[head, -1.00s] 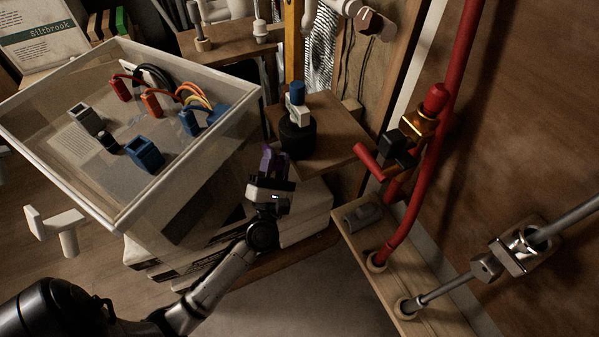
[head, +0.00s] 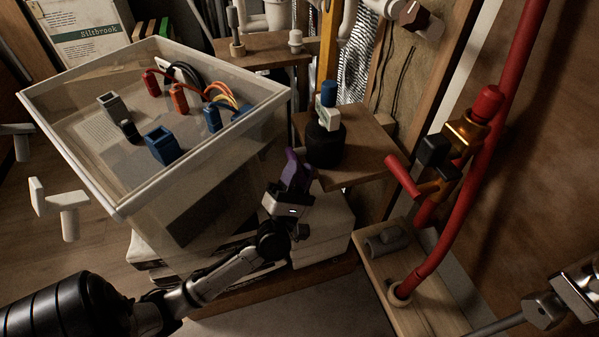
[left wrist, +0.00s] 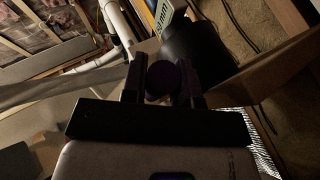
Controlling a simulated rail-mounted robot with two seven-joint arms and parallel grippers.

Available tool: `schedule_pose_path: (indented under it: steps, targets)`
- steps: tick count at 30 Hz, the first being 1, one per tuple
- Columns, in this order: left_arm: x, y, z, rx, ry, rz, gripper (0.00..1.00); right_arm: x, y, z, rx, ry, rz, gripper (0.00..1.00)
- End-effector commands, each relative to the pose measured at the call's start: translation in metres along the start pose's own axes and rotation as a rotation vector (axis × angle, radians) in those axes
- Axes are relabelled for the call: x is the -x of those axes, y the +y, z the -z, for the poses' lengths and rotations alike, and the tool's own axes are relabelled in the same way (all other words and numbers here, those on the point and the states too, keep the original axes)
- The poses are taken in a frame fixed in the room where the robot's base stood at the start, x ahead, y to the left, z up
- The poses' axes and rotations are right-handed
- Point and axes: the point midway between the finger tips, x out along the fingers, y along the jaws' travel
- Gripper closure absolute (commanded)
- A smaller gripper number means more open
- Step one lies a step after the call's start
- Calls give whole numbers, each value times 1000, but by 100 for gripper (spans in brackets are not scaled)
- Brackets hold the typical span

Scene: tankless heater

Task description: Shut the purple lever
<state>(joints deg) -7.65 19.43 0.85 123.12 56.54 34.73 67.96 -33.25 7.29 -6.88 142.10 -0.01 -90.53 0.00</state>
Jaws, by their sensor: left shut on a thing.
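The purple lever (head: 295,170) shows in the head view at the tip of my left gripper (head: 291,188), just left of a black cylinder. My left gripper is shut on it. In the left wrist view, the dark purple lever (left wrist: 165,80) sits between the two black fingers of the left gripper (left wrist: 160,82). That view is dark, and the fingers and palm hide much of the lever. I cannot tell the lever's mounting or angle.
A clear bin (head: 118,214) of connectors stands left of the gripper. The black cylinder (head: 325,144) with a blue-topped fitting stands on a wooden shelf (head: 360,150). A red pipe (head: 470,195) with a red-handled brass valve (head: 467,130) rises at right.

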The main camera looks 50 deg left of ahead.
Motion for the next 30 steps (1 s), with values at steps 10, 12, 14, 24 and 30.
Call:
schedule_pose_path:
  steps: [10, 12, 14, 24, 30]
  targets:
    - [0, 0, 0, -2, -1, 1, 62, 0, -1, 0, -3, 1, 2, 57]
    - [0, 0, 0, -2, -1, 1, 62, 0, -1, 1, -4, 1, 3, 57]
    - [0, 0, 0, -2, 0, 1, 62, 0, -2, 1, -6, 2, 4, 57]
    - [34, 0, 0, -2, 0, 8, 62, 5, -3, 3, -10, 3, 8, 57]
    - [75, 0, 0, -3, 1, 7, 62, 12, -2, 5, -10, 3, 8, 57]
